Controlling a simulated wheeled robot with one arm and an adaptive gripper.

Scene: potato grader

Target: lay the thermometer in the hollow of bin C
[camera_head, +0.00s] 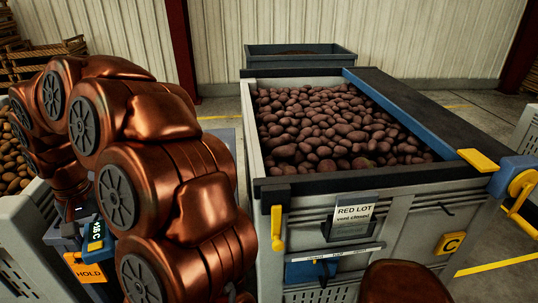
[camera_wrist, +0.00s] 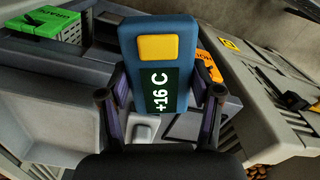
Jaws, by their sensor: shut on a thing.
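The thermometer (camera_wrist: 189,50) is a blue block with a yellow button and a dark display reading +16 C. In the wrist view my gripper (camera_wrist: 160,98) is shut on it, one finger at each side. The thermometer (camera_head: 96,232) also shows at the lower left of the head view, partly hidden by my arm. Bin C (camera_head: 390,178) is the large grey bin at centre right, with a yellow C plate and a RED LOT card on its front. Dark red potatoes fill it. I cannot clearly make out a hollow in them. The thermometer is well left of the bin.
My copper arm covers much of the left of the head view. An orange HOLD tag (camera_head: 88,269) is below the thermometer. A green box (camera_wrist: 48,24) shows in the wrist view. A blue bar and yellow crank (camera_head: 521,188) stand at bin C's right edge.

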